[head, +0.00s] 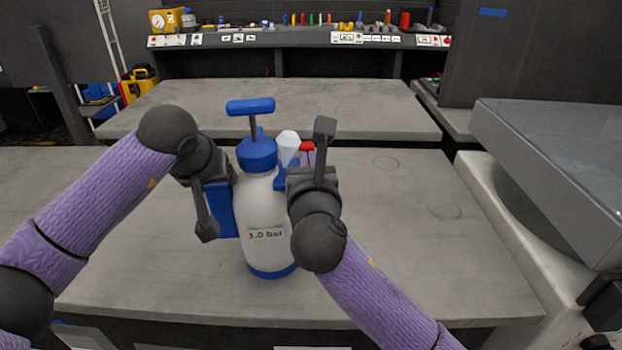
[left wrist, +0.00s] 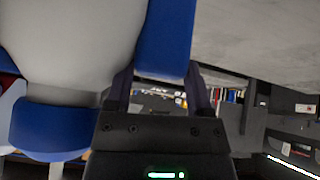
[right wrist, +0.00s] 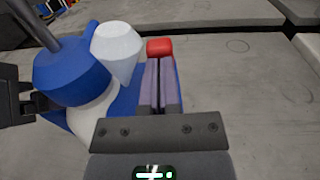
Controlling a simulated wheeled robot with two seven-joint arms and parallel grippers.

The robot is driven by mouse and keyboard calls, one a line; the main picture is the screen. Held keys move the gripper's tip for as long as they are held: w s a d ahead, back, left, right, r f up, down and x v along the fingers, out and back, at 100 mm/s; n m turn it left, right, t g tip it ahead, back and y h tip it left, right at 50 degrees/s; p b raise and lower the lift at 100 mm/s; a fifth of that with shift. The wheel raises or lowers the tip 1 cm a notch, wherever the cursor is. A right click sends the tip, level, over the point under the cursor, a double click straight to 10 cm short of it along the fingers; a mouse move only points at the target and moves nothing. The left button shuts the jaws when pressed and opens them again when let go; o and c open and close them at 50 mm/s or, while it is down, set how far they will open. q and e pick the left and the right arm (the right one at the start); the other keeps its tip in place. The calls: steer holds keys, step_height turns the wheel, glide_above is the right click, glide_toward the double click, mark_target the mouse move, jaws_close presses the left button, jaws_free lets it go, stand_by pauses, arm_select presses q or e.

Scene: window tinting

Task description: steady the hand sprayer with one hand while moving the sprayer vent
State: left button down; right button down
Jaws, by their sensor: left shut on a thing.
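The hand sprayer (head: 258,212) stands upright on the table, with a white tank, blue base, blue collar and blue T-shaped pump handle (head: 250,106). My left gripper (head: 218,197) is shut on a blue part (left wrist: 166,38) at the tank's left side, which also shows in the head view (head: 221,208). The red sprayer vent (head: 307,146) is at the tank's upper right, beside a white faceted nozzle (head: 288,146). My right gripper (right wrist: 160,85) has its fingers almost together, their tips right at the vent (right wrist: 159,47). I cannot tell whether they touch it.
The grey table (head: 420,240) is clear around the sprayer. A second bare bench (head: 280,100) is behind it, and a shelf with tools and bottles (head: 330,38) runs along the back. A large grey glass-topped unit (head: 560,150) stands at the right.

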steer(key=s+d, duration=0.1)
steer(key=s, duration=1.3)
arm_select(q)
jaws_free()
steer(key=shift+a, duration=0.1)
